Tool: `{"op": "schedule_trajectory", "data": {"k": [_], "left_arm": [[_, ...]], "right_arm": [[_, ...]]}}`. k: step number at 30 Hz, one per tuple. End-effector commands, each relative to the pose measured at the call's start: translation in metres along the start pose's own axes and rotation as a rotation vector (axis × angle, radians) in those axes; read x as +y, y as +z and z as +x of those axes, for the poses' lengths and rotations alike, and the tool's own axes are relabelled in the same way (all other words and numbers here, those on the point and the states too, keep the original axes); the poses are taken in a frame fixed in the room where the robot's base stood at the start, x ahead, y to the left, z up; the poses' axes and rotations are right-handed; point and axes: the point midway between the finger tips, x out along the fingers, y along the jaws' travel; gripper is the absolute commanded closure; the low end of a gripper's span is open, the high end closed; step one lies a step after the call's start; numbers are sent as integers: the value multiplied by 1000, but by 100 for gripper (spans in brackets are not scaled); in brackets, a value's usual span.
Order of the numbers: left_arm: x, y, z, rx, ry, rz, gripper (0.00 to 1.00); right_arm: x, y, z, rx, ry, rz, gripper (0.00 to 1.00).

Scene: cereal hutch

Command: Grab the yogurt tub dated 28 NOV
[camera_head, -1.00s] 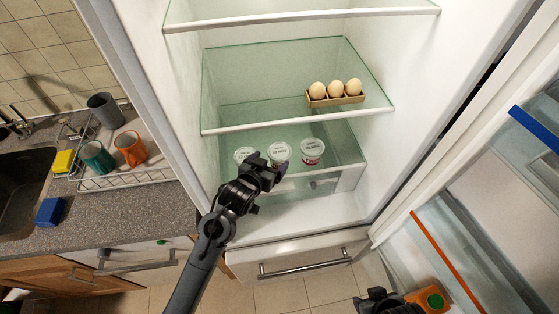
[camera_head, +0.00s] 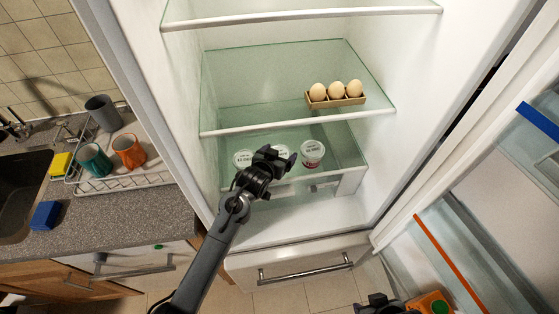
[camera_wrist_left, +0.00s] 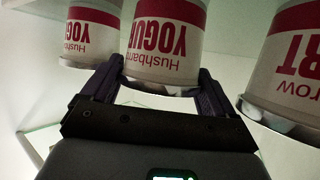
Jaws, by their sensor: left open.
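Three white-lidded yogurt tubs stand in a row on the fridge's lower glass shelf: a left tub (camera_head: 244,158), a middle tub (camera_head: 283,150) mostly hidden by my gripper, and a right tub (camera_head: 312,152). Their lid dates are too small to read surely. My left gripper (camera_head: 279,159) is open at the middle tub. In the left wrist view, the inverted red-and-white middle tub (camera_wrist_left: 165,45) is between or just beyond the spread fingers (camera_wrist_left: 156,88), with one tub on either side. My right gripper (camera_head: 380,302) is at the bottom edge, its jaws unclear.
A carton of eggs (camera_head: 336,101) sits on the glass shelf above the tubs. The open fridge door (camera_head: 480,200) is at the right. A closed drawer (camera_head: 300,266) is below. The counter at left holds a rack with mugs (camera_head: 128,152).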

Motion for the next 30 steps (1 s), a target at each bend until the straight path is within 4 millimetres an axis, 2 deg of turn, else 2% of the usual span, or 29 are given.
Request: {"op": "schedule_trajectory", "data": {"k": [9,17,30], "left_arm": [[0,0,2,0,0,0,14],[0,0,2,0,1,0,53],[0,-9,-1,3,1,0,54]], "right_arm": [[1,0,1,-1,2,-3,57],[0,0,1,-1,0,1,57],[-2,-1,-1,0,-5,7,57]]}}
